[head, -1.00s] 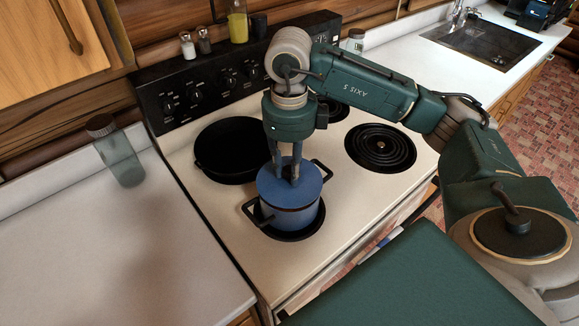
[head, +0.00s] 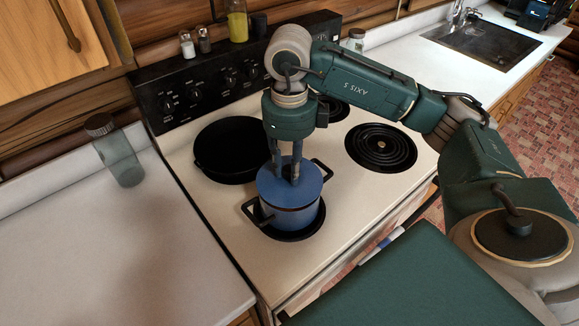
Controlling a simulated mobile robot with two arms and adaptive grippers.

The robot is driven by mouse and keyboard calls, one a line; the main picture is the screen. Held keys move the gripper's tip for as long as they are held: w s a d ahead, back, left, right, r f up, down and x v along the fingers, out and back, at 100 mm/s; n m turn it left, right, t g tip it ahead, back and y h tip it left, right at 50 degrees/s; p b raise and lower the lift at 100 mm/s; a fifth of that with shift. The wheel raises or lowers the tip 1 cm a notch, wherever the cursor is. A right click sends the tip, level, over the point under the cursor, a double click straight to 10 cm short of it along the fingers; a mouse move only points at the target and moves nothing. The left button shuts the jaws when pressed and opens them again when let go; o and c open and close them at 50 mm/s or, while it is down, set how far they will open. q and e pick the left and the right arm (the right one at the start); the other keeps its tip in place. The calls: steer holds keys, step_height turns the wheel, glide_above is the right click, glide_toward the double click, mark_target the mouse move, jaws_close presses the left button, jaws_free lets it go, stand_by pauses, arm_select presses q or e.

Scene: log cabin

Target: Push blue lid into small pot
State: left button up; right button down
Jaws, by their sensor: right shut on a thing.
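The small blue pot (head: 290,217) with dark side handles stands on the front left burner of the stove. The blue lid (head: 305,184) sits on top of the pot and looks level; I cannot tell whether it is fully seated. My right gripper (head: 286,178) points straight down from above, with its fingertips at the middle of the lid. It is shut on the lid's knob, which the fingers hide. My left gripper is not in view.
A black pan (head: 226,150) sits on the back left burner. The right front coil burner (head: 381,147) is bare. A glass jar (head: 118,155) stands on the left counter. Shakers (head: 187,45) and an oil bottle (head: 237,22) stand behind the control panel.

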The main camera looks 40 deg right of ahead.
steer(key=shift+f+b, duration=0.85)
steer(key=shift+f, duration=0.1)
steer(key=c, duration=1.4)
jaws_free()
steer(key=shift+o, duration=0.2)
steer(key=shift+r, duration=0.15)
step_height(320, 180, up, 12)
